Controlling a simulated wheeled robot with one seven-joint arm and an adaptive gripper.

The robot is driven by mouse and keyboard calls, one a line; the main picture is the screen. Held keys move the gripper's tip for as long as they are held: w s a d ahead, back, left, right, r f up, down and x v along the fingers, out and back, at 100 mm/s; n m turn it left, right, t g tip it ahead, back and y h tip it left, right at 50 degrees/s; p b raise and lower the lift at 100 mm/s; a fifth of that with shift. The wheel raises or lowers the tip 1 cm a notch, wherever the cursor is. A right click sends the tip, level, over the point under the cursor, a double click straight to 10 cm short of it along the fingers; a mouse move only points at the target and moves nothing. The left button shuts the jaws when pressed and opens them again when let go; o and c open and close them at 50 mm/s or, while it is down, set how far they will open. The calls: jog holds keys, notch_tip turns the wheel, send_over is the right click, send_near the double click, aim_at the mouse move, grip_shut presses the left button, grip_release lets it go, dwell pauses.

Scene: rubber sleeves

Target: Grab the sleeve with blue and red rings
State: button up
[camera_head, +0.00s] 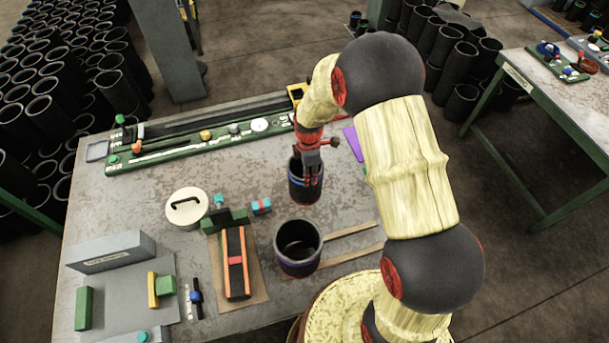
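A black sleeve (304,192) with what look like blue and red rings stands upright on the grey worktable (345,205), right of the table's middle. My gripper (311,168) points down at its top, and the fingers overlap the sleeve's rim and upper wall in the picture. The fingers are small and dark here, so I cannot tell whether they are shut on the wall or only beside it. A second, wider black sleeve (298,265) with a purple ring stands nearer, with its open top facing up.
A white round lid (186,207), an orange-and-black block (236,262) and a grey box (110,252) lie to the left. A green rail fixture (190,147) runs along the back. Wooden strips (350,257) lie beside the purple-ringed sleeve. Many black sleeves (55,70) stand on the floor.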

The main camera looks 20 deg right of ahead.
notch_tip(320, 180, down, 6)
jog(key=shift+s+d+f, duration=0.15)
jog(key=shift+s, duration=0.2)
jog(key=shift+c, duration=0.9)
grip_shut()
jog(key=shift+w, duration=0.1)
